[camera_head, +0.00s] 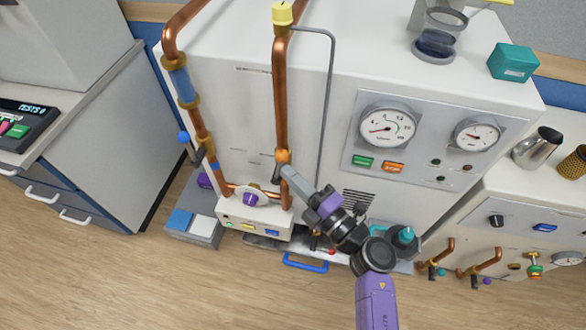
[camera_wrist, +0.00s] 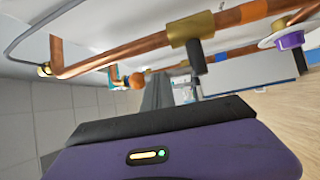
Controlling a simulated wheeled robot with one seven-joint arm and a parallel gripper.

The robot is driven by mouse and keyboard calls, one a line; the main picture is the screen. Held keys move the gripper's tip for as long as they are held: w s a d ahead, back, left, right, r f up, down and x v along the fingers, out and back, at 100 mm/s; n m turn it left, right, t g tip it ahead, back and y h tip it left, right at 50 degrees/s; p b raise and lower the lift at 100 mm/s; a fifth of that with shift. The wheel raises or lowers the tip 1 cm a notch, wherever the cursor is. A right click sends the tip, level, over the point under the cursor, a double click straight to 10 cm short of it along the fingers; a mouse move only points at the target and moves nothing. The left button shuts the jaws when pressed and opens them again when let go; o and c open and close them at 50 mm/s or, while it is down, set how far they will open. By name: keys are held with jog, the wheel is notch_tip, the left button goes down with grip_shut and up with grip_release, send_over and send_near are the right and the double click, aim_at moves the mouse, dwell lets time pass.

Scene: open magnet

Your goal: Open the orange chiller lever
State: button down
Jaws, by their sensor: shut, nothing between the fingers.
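The orange ball knob (camera_head: 283,156) of the chiller lever shows in front of the right-hand vertical copper pipe (camera_head: 280,95) in the head view. An orange knob (camera_wrist: 135,81) also shows just beyond my fingers in the wrist view. My gripper (camera_head: 287,171) is shut and empty, its tip close to the orange knob, just below it in the head view. I cannot tell whether they touch. In the wrist view my grey fingers (camera_wrist: 157,92) point away from the purple wrist. A brass valve body (camera_wrist: 191,28) with a dark stem sits on a copper pipe there.
A blue-knobbed lever (camera_head: 184,137) is on the left copper pipe. A purple handwheel (camera_head: 249,199) sits low between the pipes. The white cabinet (camera_head: 225,100) is close behind, with gauges (camera_head: 387,127) at right. A grey pipe (camera_head: 329,110) runs down beside my gripper. Open floor lies below left.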

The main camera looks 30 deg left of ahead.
jog(key=a+r+n+h+p, duration=0.1)
jog(key=p, duration=0.4)
jog(key=shift+s+g, duration=0.1)
jog(key=shift+g, duration=0.3)
jog(key=shift+f+h, duration=0.15)
jog(key=shift+h, duration=0.15)
jog(key=shift+s, duration=0.1)
